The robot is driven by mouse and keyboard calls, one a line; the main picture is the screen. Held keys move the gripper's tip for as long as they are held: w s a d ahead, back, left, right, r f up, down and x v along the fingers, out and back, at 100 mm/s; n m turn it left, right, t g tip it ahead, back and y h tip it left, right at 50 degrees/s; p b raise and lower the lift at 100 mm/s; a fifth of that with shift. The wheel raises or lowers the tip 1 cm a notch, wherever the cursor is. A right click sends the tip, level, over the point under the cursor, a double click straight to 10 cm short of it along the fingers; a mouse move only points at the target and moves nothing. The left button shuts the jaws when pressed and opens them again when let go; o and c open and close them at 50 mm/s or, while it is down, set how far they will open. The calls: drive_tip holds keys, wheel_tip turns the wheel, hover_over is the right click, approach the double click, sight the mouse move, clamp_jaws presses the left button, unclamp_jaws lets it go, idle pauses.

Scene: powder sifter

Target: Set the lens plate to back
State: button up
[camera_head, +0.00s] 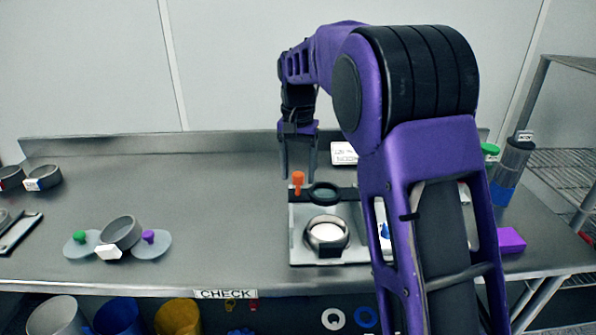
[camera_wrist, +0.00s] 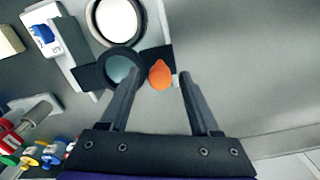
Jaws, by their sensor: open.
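The lens plate is a dark bar with a round lens ring (camera_head: 325,194) and an upright orange knob (camera_head: 297,180) at its left end. It lies across a light grey base (camera_head: 299,250), behind a metal ring with white contents (camera_head: 327,236). The lens ring also shows in the wrist view (camera_wrist: 121,68). My gripper (camera_head: 298,172) is open above the plate, pointing down. In the wrist view my gripper (camera_wrist: 160,82) has its fingers on either side of the orange knob (camera_wrist: 160,74), with gaps showing. Contact cannot be seen.
A grey ring (camera_head: 120,232) stands among discs with green and purple knobs at front left. More rings (camera_head: 43,178) lie at far left. A purple block (camera_head: 511,240) and a jar (camera_head: 513,158) are at right. The back wall is close behind; the table's left middle is clear.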

clamp_jaws()
idle(1.4)
